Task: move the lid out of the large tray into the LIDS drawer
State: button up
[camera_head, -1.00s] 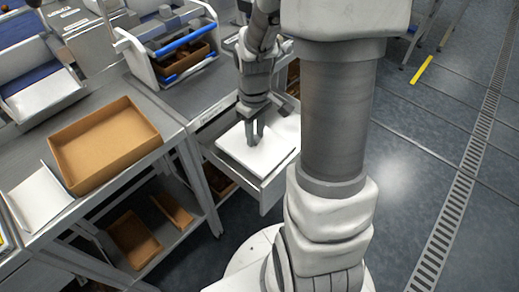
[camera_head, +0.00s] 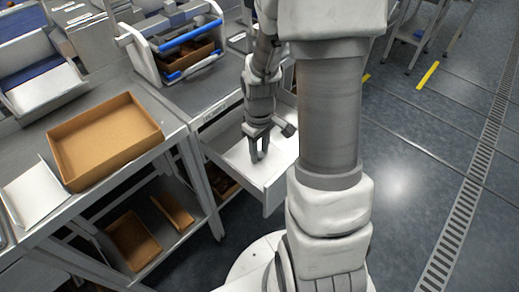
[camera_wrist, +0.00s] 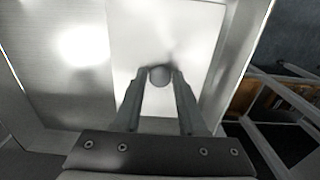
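The lid (camera_wrist: 130,40) is a flat white panel with a small round grey knob (camera_wrist: 160,75). It lies low inside the open white drawer (camera_wrist: 45,75), toward the right side in the wrist view. In the head view the drawer (camera_head: 268,188) is pulled out below the bench, and the lid hardly stands out from its pale inside. My gripper (camera_wrist: 160,73) points down with a finger on each side of the knob, seemingly touching it. In the head view my gripper (camera_head: 259,160) reaches into the drawer. The large brown tray (camera_head: 75,178) sits on the left table with a bare floor.
A white open-sided tray (camera_head: 38,196) lies left of the brown tray. A carrier with blue bars (camera_head: 185,72) stands on the bench above the drawer. Brown boxes (camera_head: 133,238) lie on the lower shelf. Open floor (camera_head: 420,140) lies to the right.

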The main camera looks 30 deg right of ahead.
jog(key=shift+o, duration=1.3)
jog(key=shift+r, duration=0.15)
notch_tip(320, 180, up, 11)
jog(key=p, duration=0.4)
notch_tip(320, 180, up, 11)
jog(key=m+t, duration=0.2)
jog(key=t, duration=0.1)
send_over(259, 154)
jog(key=s+a, duration=0.4)
jog(key=s+a+r+m+t, duration=0.2)
jog(key=s+a+r, duration=0.2)
jog(key=s+r, duration=0.3)
jog(key=shift+s+a+t, duration=0.25)
jog(key=shift+t, duration=0.05)
jog(key=shift+w+f, duration=0.1)
